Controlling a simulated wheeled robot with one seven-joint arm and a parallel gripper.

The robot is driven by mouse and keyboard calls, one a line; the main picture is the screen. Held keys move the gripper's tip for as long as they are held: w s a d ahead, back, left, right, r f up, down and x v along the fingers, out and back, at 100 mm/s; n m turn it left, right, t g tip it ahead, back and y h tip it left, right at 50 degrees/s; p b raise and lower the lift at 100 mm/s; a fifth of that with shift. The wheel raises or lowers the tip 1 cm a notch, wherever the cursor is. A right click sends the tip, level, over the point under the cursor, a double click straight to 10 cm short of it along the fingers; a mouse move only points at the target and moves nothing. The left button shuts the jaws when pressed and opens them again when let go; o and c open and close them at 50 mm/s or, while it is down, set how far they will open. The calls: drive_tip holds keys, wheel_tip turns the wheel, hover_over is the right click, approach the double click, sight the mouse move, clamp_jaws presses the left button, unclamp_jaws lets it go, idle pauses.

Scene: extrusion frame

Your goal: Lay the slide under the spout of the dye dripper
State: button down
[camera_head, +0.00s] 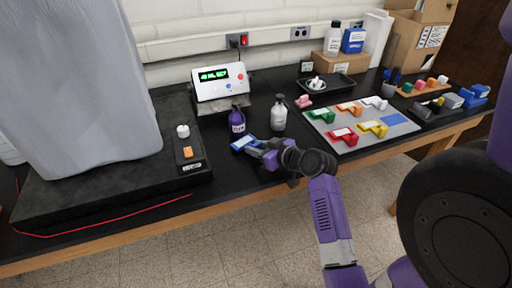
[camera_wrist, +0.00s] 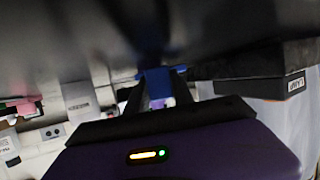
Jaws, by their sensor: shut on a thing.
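A blue piece with a white patch (camera_head: 244,143), likely the slide, is in the jaws of my gripper (camera_head: 259,150) near the front of the black bench. In the wrist view the blue piece (camera_wrist: 160,76) shows at the fingertips of my gripper (camera_wrist: 158,92), partly hidden. A white box with a green display and coloured buttons (camera_head: 221,84), likely the dye dripper, stands against the wall behind and left of my gripper. Its spout is too small to make out. The held piece is in front of the box, apart from it.
A grey board (camera_head: 376,136) with several coloured pieces lies to the right. A black slab with a covered bulky thing (camera_head: 85,90) fills the left.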

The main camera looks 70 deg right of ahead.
drive_tip(key=shift+f+b, duration=0.6)
drive_tip(key=shift+f, duration=0.05)
drive_tip(key=c, duration=1)
unclamp_jaws()
drive_tip(key=b+v, duration=0.1)
drive_tip(key=v, duration=0.6)
drive_tip(key=shift+s+a+r, duration=0.15)
drive_tip(key=shift+s, duration=0.1)
drive_tip(key=shift+s+r, duration=0.1)
